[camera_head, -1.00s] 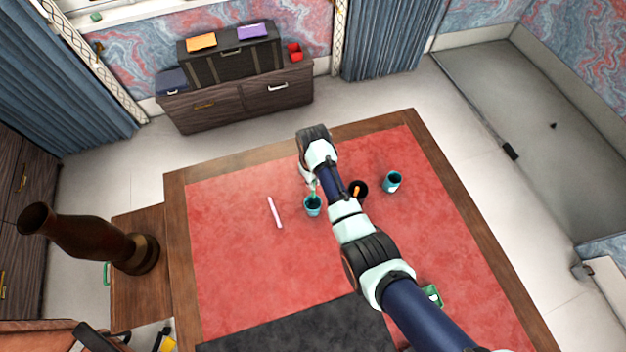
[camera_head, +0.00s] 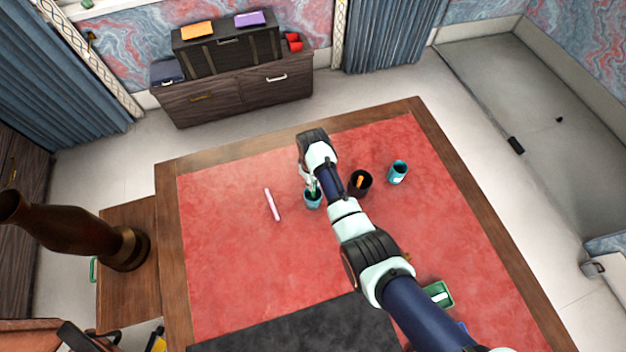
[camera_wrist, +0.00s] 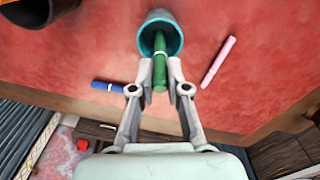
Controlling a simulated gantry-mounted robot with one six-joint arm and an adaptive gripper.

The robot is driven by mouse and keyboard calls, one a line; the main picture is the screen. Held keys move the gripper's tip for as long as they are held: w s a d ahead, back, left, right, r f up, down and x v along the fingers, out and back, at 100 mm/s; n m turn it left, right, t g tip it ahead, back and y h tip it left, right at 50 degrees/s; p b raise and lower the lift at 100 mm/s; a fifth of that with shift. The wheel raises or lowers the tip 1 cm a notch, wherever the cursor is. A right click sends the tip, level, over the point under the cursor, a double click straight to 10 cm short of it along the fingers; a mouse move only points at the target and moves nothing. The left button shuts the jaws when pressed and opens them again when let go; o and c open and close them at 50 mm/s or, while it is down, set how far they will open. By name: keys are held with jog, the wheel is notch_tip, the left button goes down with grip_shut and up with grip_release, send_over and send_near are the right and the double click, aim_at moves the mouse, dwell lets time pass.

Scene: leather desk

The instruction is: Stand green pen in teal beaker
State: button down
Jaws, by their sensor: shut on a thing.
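The green pen (camera_wrist: 160,62) is held between the fingers of my gripper (camera_wrist: 160,80), which is shut on it. Its far end is inside the mouth of the teal beaker (camera_wrist: 148,42), which stands upright on the red desk top. The pen's lower end within the beaker is hidden, so I cannot tell whether it touches the bottom. In the head view the teal beaker (camera_head: 313,202) is just below my gripper (camera_head: 311,184). A second teal beaker (camera_head: 398,173) stands further right, apart from my gripper.
A black cup (camera_head: 360,183) with an orange item stands between the two teal beakers, close to my arm. A pink pen (camera_head: 272,204) lies to the left. A blue pen (camera_wrist: 108,86) lies near in the wrist view. A green box (camera_head: 438,294) is at the lower right.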

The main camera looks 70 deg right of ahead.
jog(key=shift+f, duration=0.35)
jog(key=c, duration=1.1)
grip_release()
notch_tip(320, 180, up, 12)
jog(key=shift+r, duration=0.1)
jog(key=shift+w, duration=0.1)
